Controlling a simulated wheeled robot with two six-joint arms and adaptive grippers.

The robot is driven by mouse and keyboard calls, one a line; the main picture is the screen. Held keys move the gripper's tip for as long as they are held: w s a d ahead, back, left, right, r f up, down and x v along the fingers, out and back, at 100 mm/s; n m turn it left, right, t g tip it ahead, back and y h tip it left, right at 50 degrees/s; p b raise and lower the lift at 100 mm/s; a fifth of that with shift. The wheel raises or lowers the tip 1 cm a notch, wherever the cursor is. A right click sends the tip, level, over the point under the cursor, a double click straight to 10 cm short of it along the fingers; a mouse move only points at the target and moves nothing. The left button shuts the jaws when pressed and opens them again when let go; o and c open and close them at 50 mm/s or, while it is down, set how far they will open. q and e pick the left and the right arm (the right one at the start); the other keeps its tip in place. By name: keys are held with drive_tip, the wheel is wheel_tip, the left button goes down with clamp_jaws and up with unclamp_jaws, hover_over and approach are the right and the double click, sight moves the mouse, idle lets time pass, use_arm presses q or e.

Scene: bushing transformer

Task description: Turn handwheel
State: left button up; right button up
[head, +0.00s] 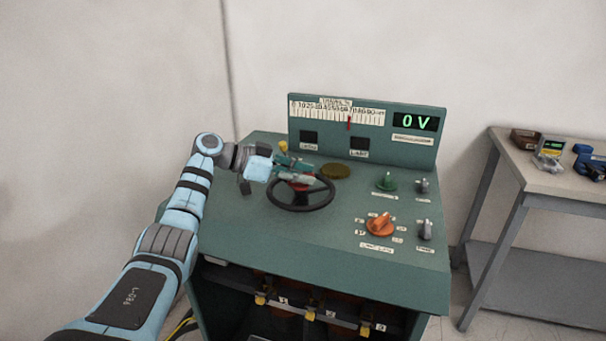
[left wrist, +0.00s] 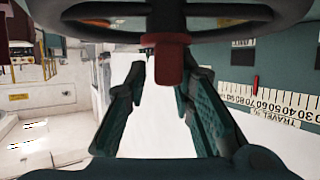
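The black handwheel (head: 318,206) lies flat on top of the green console, its rim seen from above in the head view. My left gripper (head: 296,170) is over the far side of the wheel and hides part of it. In the left wrist view the wheel's dark rim and spokes (left wrist: 235,14) cross the top. A red knob (left wrist: 171,62) juts from it between the fingertips. My left gripper (left wrist: 160,72) is open, with a finger on each side of the knob and gaps visible. Contact cannot be made out. My right gripper is in neither view.
The green console (head: 255,235) has an upright panel with a travel scale (head: 337,111) and a display (head: 416,122) reading 0 V. A table (head: 560,185) with instruments is further right.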

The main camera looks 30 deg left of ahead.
use_arm(q)
drive_tip(key=shift+o, duration=0.4)
drive_tip(key=shift+s+f, duration=0.15)
drive_tip(key=shift+f, duration=0.1)
drive_tip(key=shift+w+a+f, duration=0.15)
drive_tip(key=shift+w+a, duration=0.1)
drive_tip(key=shift+d, duration=0.1)
drive_tip(key=shift+r, duration=0.2)
drive_tip(key=v, duration=1.2)
